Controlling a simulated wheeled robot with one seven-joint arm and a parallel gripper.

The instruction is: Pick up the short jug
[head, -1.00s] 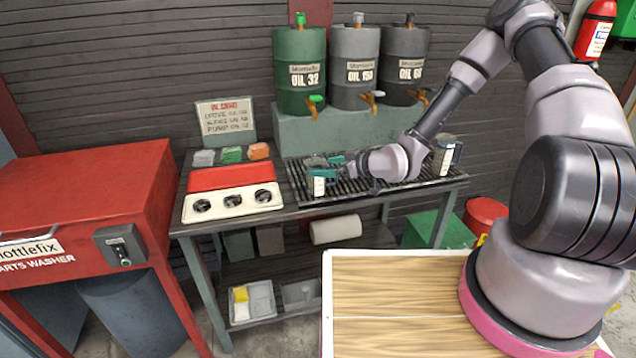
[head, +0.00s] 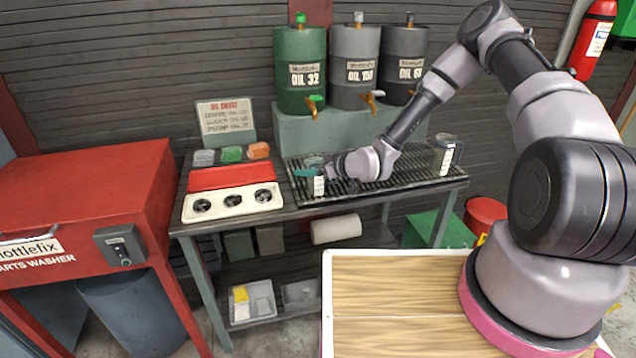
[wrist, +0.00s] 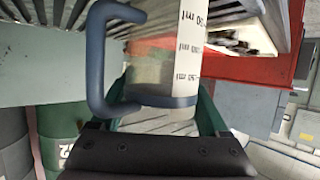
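The short jug (head: 318,186) is a small clear measuring jug with a white scale. It stands on the left end of the slatted drip rack. In the wrist view the jug (wrist: 165,75) fills the middle, with its blue-grey handle (wrist: 97,60) to the left and a blue band around it. My gripper (wrist: 162,98) has its green fingers on either side of the jug, still apart. Whether they touch it I cannot tell. In the head view my gripper (head: 310,173) reaches in from the right at the jug and hides part of it.
A taller jug (head: 443,156) stands at the right end of the rack (head: 400,180). Three oil drums (head: 352,68) with taps stand on a raised block behind. A cream tray with three round holes (head: 232,203) lies left of the rack. A red parts washer (head: 90,200) stands far left.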

